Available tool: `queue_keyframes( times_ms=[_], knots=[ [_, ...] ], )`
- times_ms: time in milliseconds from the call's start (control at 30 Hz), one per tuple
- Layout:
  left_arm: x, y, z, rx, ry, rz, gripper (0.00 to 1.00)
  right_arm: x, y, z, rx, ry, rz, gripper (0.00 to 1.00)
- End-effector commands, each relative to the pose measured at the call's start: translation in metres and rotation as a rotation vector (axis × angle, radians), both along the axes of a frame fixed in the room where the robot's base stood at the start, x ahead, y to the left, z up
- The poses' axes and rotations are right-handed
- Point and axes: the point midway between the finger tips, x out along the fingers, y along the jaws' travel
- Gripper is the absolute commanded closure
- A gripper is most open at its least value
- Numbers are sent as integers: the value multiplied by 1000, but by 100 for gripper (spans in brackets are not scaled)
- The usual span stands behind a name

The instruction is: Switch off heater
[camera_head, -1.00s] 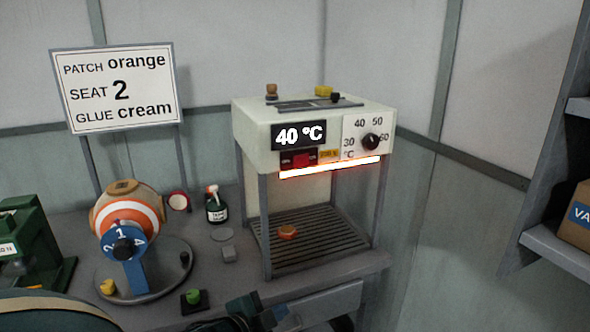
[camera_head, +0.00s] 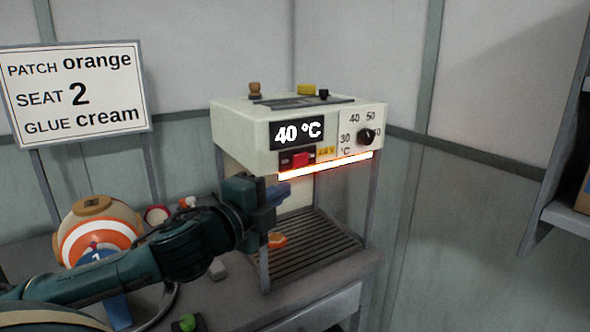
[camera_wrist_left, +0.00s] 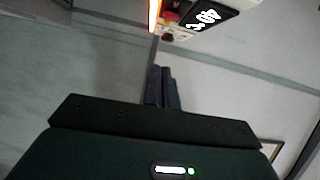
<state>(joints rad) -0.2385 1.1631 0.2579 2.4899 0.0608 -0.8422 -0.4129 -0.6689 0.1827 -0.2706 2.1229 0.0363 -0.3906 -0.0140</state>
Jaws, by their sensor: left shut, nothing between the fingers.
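The heater (camera_head: 240,125) is a white box on grey posts. Its display (camera_head: 298,132) reads 40 °C, and the bar under its front edge (camera_head: 325,166) glows orange-white. A red rocker switch (camera_head: 300,159) sits below the display; its lettering is too small to read.
An orange patch (camera_head: 277,240) lies on the slatted grate (camera_head: 320,253) under the heater. Shelves (camera_head: 568,218) are at the far right.

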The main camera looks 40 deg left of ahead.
Motion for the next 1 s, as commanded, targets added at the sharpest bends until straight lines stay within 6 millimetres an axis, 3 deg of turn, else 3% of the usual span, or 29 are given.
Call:
queue_keyframes(
  times_ms=[567,1000],
  knots=[
    [1,-1,8,22,-15,-2,100,1,-3,1,-7,-4,0,57],
    [41,0,10,17,-16,1,100,-2,-6,4,-18,18,-9,57]
  ],
)
